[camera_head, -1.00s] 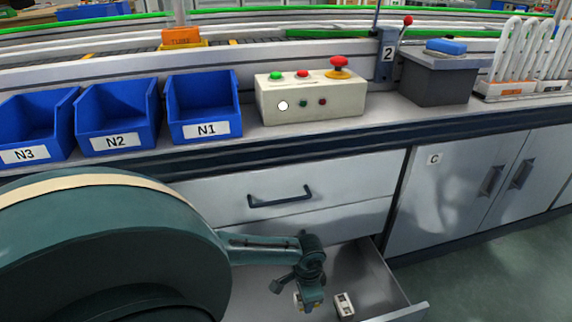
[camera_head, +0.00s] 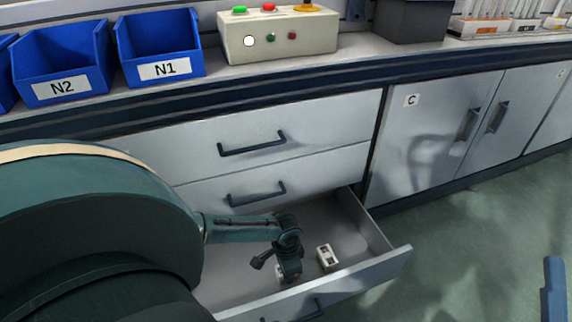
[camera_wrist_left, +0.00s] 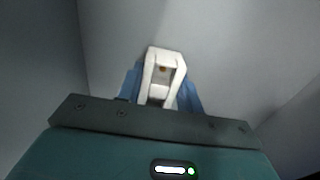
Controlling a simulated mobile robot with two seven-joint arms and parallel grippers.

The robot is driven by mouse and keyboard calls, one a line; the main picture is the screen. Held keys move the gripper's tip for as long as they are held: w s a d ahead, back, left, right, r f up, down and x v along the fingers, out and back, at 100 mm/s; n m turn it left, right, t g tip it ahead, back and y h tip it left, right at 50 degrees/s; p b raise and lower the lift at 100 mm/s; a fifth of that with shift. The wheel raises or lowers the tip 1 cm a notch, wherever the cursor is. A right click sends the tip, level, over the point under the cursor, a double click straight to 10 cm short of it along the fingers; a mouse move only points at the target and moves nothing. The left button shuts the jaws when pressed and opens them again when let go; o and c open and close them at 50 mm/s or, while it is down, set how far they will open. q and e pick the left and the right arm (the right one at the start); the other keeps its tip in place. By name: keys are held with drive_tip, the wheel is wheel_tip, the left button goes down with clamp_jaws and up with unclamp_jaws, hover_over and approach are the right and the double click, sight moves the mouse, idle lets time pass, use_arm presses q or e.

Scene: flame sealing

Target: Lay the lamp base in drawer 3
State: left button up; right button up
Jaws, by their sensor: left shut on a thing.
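My left gripper (camera_head: 281,276) reaches down inside the open bottom drawer (camera_head: 355,277). It is shut on a small white piece, which I take to be the lamp base (camera_wrist_left: 161,76). In the left wrist view the piece sits between my blue fingers, with a small orange spot on it. In the head view it is mostly hidden by my gripper, and I cannot tell whether it touches the drawer floor.
A white block with dark slots (camera_head: 327,257) lies in the drawer just right of my gripper. Two closed drawers are above, with an upper handle (camera_head: 252,143) and a lower handle (camera_head: 256,194). A closed cabinet (camera_head: 425,145) stands right. Clear drawer floor lies behind the block.

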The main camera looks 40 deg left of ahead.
use_arm(q)
drive_tip(key=shift+f, duration=0.2)
drive_tip(key=o, duration=1)
drive_tip(key=shift+r, duration=0.25)
wheel_tip(320, 180, up, 12)
drive_tip(key=p, duration=0.6)
drive_tip(key=shift+p, duration=0.35)
use_arm(e)
wheel_tip(320, 180, down, 6)
drive_tip(key=m+g+h, duration=0.2)
drive_tip(key=m+h, duration=0.3)
drive_tip(key=h, duration=0.1)
drive_tip(key=shift+s+a+f+m, duration=0.2)
drive_tip(key=shift+s+f+m, duration=0.1)
drive_tip(key=shift+s, duration=0.1)
